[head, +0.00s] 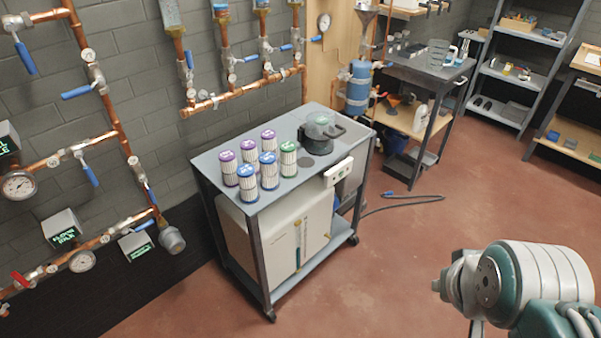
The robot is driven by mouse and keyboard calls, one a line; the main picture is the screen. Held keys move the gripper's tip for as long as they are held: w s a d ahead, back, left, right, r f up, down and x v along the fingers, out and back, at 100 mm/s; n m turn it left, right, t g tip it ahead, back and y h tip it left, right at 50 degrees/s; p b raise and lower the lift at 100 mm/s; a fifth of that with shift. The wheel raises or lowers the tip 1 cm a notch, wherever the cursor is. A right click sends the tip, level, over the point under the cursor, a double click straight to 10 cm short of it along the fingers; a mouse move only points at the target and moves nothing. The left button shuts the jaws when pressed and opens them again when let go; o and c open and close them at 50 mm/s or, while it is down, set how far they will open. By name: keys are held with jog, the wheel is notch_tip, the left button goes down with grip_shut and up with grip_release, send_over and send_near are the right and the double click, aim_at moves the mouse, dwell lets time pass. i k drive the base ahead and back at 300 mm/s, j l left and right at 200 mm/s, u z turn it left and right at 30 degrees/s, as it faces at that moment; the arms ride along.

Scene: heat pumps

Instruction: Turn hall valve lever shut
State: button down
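Several valve levers show on the copper pipes on the left wall. Blue levers include one at upper left (25,58), one below a valve (76,92), one slanting down (90,175) and one low down (145,224). A red lever (20,280) sits on the lowest pipe at the left edge. Labelled boxes (62,228) hang by the pipes; their small lettering is too unclear to tell which lever is the hall one. The end of my arm is at the lower right, far from the pipes. My gripper's fingers cannot be made out.
A grey cart (228,160) with several filter cartridges (268,170) and a dark pot (318,135) stands between my arm and the wall pipes. A dark workbench (415,70) and shelves (510,75) are behind. A dark cable (405,200) lies on the open red floor.

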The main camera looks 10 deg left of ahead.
aim_at(190, 75)
jog(key=u, duration=1.25)
